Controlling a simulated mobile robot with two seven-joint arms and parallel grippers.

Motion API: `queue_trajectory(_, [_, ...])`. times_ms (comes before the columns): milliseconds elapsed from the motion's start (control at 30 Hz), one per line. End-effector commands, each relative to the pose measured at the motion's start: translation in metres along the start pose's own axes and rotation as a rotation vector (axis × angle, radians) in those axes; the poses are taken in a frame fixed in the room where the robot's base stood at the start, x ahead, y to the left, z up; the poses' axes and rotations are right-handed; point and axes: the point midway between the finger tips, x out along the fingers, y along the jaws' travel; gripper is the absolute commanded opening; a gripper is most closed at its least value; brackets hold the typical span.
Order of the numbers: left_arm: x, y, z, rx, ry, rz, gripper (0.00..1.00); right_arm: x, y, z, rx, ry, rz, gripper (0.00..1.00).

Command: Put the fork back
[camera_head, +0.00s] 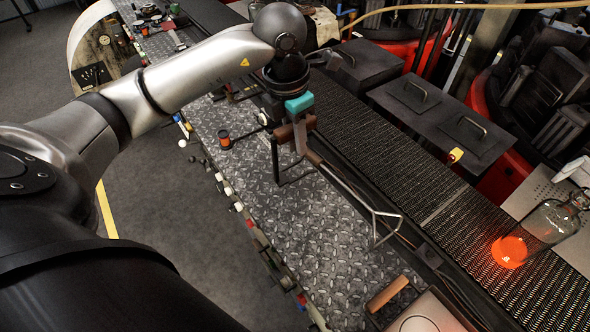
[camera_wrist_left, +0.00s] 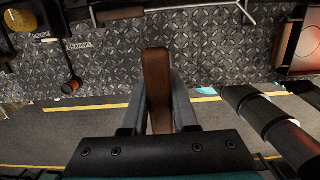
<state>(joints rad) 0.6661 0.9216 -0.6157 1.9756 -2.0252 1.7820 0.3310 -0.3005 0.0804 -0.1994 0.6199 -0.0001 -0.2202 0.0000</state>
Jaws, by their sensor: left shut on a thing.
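My left gripper (camera_head: 300,146) is shut on a brown handle, which I take to be the fork's (camera_head: 283,134). In the left wrist view, the handle (camera_wrist_left: 157,85) stands between the two grey fingers (camera_wrist_left: 158,105), and its far end points away from my palm. The fork's head is not clear to me. A thin black bracket-like frame (camera_head: 278,180) shows just below the gripper; I cannot tell whether it belongs to the fork. The gripper is above the diamond-plate bench (camera_head: 330,250). My right gripper is in neither view.
A rod tool with a triangular end (camera_head: 380,228) and brown handle lies beside the conveyor (camera_head: 440,205); it also shows in the wrist view (camera_wrist_left: 120,14). A glass bottle with a glowing base (camera_head: 510,250) is on the conveyor. An orange-and-black spool (camera_head: 224,139) stands on the bench.

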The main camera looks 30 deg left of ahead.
Motion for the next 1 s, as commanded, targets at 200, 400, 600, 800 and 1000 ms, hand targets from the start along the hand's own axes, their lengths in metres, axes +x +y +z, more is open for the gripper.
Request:
queue_trajectory(200, [0.046,-0.001,-0.006,0.000,0.001,-0.001,0.00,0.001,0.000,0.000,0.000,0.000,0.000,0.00])
queue_trajectory(400, [0.060,0.000,-0.007,0.001,-0.001,-0.001,0.00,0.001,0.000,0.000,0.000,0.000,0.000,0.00])
queue_trajectory(600, [0.087,-0.001,-0.010,0.000,0.001,-0.003,0.00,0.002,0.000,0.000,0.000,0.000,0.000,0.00])
queue_trajectory(800, [0.100,0.000,-0.011,0.001,-0.003,0.000,0.00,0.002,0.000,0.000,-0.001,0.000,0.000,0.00])
queue_trajectory(1000, [0.101,0.000,-0.011,0.002,-0.002,0.000,0.00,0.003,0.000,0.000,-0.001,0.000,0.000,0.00])
